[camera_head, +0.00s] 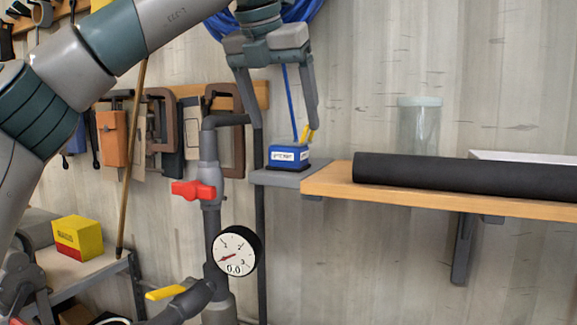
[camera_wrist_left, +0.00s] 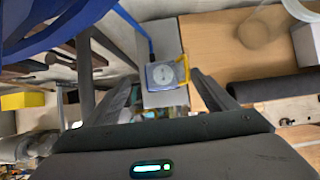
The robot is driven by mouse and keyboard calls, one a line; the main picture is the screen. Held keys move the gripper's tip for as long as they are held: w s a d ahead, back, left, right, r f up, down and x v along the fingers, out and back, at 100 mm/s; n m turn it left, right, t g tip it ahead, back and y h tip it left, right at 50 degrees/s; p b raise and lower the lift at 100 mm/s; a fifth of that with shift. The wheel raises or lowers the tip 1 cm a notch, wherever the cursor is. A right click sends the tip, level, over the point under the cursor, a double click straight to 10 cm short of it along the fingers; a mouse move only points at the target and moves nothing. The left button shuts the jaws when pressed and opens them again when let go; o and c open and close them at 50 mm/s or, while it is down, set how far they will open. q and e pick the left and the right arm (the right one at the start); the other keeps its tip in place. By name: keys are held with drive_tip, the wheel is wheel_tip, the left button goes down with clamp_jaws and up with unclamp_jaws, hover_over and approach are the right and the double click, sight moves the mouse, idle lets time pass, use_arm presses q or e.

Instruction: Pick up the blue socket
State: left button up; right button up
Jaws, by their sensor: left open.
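The blue socket (camera_head: 289,156) is a small blue box with a white label, standing on a small grey ledge (camera_head: 270,178) at the left end of the wooden shelf. A blue cable rises from it, and a yellow piece shows at its top right. In the left wrist view the socket (camera_wrist_left: 162,74) sits ahead, between the fingers. My left gripper (camera_head: 282,132) points down above the socket, its fingers open and spread around the cable. The fingertips appear just above the socket; contact cannot be told. My right gripper is not in view.
A black roll (camera_head: 460,175) lies on the wooden shelf (camera_head: 335,185), with a clear jar (camera_head: 418,125) behind it. A dark pipe with a red valve handle (camera_head: 193,190) and gauge (camera_head: 237,251) stands left of the ledge. A coiled blue hose (camera_head: 305,12) hangs above.

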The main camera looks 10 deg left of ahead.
sight(291, 141)
use_arm(q)
drive_tip(key=x, duration=0.1)
drive_tip(key=b+x, duration=0.1)
drive_tip(key=x, duration=0.1)
drive_tip(key=shift+s+d+f, duration=0.2)
drive_tip(key=shift+d+f, duration=0.05)
drive_tip(key=shift+f, duration=0.1)
drive_tip(key=shift+w+f, duration=0.3)
drive_tip(key=shift+s+r, duration=0.1)
clamp_jaws()
drive_tip(key=shift+r+b, duration=0.15)
drive_tip(key=shift+b, duration=0.15)
